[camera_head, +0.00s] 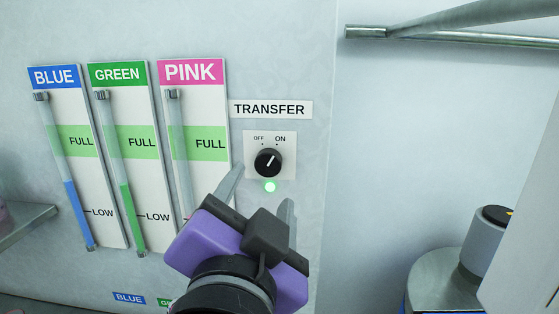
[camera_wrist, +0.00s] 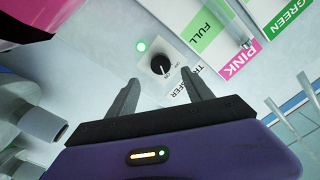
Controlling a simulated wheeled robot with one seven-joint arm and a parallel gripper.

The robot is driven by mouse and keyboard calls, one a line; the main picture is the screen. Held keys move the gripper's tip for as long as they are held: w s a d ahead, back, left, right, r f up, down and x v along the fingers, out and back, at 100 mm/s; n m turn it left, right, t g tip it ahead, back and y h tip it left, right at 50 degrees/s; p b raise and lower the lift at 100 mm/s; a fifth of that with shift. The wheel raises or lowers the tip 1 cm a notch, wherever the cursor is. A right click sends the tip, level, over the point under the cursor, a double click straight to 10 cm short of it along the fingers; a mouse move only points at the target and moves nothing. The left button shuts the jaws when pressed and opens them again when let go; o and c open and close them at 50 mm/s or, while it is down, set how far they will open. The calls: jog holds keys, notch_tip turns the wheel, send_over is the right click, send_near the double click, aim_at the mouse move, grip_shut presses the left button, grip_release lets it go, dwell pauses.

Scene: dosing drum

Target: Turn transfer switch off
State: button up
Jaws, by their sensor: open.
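The transfer switch (camera_head: 268,162) is a black round knob on a white plate on the panel, under a TRANSFER label (camera_head: 270,109). Its white pointer line is turned toward ON, and a green light (camera_head: 270,187) glows just below it. The knob also shows in the wrist view (camera_wrist: 160,65), beyond my fingers. My gripper (camera_head: 258,190) has a purple body and grey fingers. It is open and empty, with its fingertips pointing at the panel, one on each side of the knob's line and apart from the knob. The fingers (camera_wrist: 162,88) also show in the wrist view.
Left of the switch are BLUE (camera_head: 75,150), GREEN (camera_head: 122,150) and PINK (camera_head: 193,130) level gauges. A metal rail (camera_head: 450,37) sticks out at the upper right. A metal drum (camera_head: 440,292) with a grey cylinder (camera_head: 484,242) stands at the lower right.

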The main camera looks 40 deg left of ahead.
aim_at(268, 166)
jog(key=p+x, duration=0.1)
jog(key=x, duration=0.5)
jog(key=shift+w+a+r+p, duration=0.15)
jog(key=shift+w+a+p, duration=0.05)
jog(key=shift+w+p, duration=0.1)
jog(key=shift+w+a, duration=0.3)
jog(key=shift+w, duration=0.2)
grip_shut()
